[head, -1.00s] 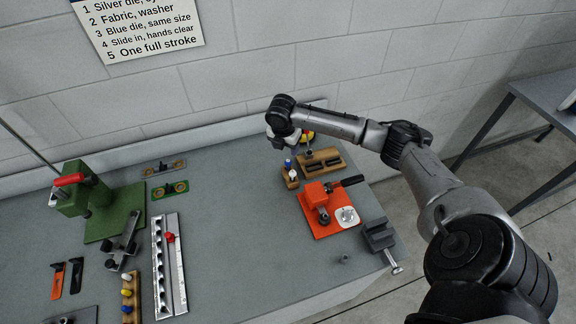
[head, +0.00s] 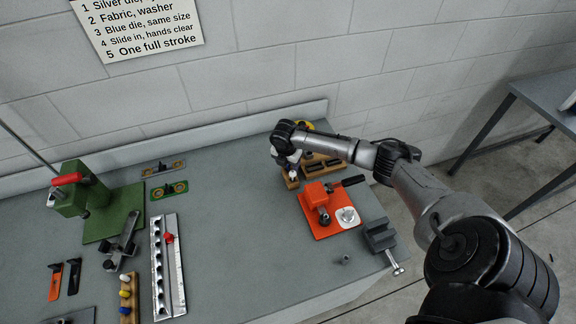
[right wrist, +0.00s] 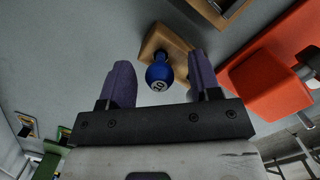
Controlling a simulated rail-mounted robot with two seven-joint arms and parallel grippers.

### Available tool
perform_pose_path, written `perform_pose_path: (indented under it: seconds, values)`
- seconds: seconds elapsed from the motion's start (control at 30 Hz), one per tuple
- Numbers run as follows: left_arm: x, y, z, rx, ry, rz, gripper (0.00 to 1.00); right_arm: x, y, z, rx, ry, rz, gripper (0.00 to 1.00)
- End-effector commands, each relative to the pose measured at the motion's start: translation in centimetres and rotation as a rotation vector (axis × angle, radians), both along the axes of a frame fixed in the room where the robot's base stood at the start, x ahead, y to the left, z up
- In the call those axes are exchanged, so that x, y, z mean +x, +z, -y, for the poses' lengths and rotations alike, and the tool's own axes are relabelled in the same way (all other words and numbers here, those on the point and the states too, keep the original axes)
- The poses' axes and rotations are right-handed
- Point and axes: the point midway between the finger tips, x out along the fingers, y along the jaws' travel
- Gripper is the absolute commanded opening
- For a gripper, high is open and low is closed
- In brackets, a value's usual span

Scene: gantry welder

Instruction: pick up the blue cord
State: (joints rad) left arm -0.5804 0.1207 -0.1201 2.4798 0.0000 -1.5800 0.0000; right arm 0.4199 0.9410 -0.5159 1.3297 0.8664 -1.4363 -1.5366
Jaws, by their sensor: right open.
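I see no cord as such; the blue thing by my right gripper is a round blue knob (right wrist: 159,75) with a pale marking. It stands on a small wooden block (right wrist: 166,40), which also shows in the head view (head: 291,183). My right gripper (right wrist: 160,68) is open, with one purple finger on each side of the knob and visible gaps between. My left gripper is not in view.
An orange press (head: 322,206) stands close to the block, with a grey vise (head: 379,236) at the bench edge. Another wooden holder (head: 325,166) is behind. A green press (head: 112,212), a metal rack (head: 160,270) and a peg holder (head: 127,297) are left. The bench middle is clear.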

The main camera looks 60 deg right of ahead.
Motion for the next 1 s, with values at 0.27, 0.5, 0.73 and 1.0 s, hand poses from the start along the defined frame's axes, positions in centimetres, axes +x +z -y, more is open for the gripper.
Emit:
perform_pose_path:
  seconds: [0.27,0.5,0.73,1.0]
  values:
    - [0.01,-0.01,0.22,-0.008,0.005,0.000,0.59,-0.01,-0.27,0.04,0.000,0.001,0.000,0.57]
    - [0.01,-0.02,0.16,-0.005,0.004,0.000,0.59,-0.01,-0.25,0.03,0.000,0.001,0.000,0.36]
    - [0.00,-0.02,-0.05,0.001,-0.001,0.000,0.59,-0.01,-0.24,0.04,0.000,0.001,0.000,0.14]
    - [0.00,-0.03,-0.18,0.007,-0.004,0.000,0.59,-0.01,-0.23,0.04,-0.001,0.000,0.000,0.05]
